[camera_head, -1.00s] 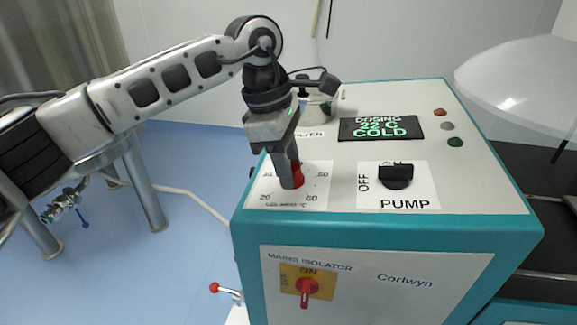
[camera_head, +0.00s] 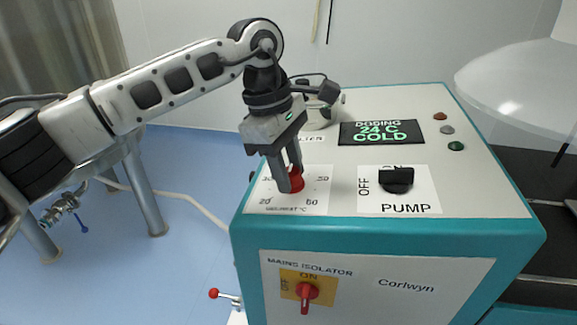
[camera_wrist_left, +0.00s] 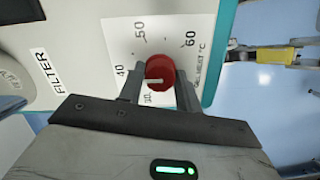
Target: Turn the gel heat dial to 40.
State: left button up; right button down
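The gel heat dial (camera_head: 297,184) is a red knob on a white scale plate on top of the machine. My left gripper (camera_head: 290,178) reaches down from above, with one finger on each side of the dial. In the left wrist view its fingertips (camera_wrist_left: 160,76) appear to touch the knob's sides. The display (camera_head: 381,133) reads "DOSING 24 C COLD". My right gripper is not in view.
A black pump switch (camera_head: 397,179) stands right of the dial plate. A red mains isolator (camera_head: 307,291) is on the front face. Three round coloured lamps or buttons (camera_head: 447,130) sit at the right.

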pick_arm(q)
jog(key=o, duration=0.3)
jog(key=shift+o, duration=0.2)
jog(key=p+v, duration=0.1)
jog(key=v, duration=1.5)
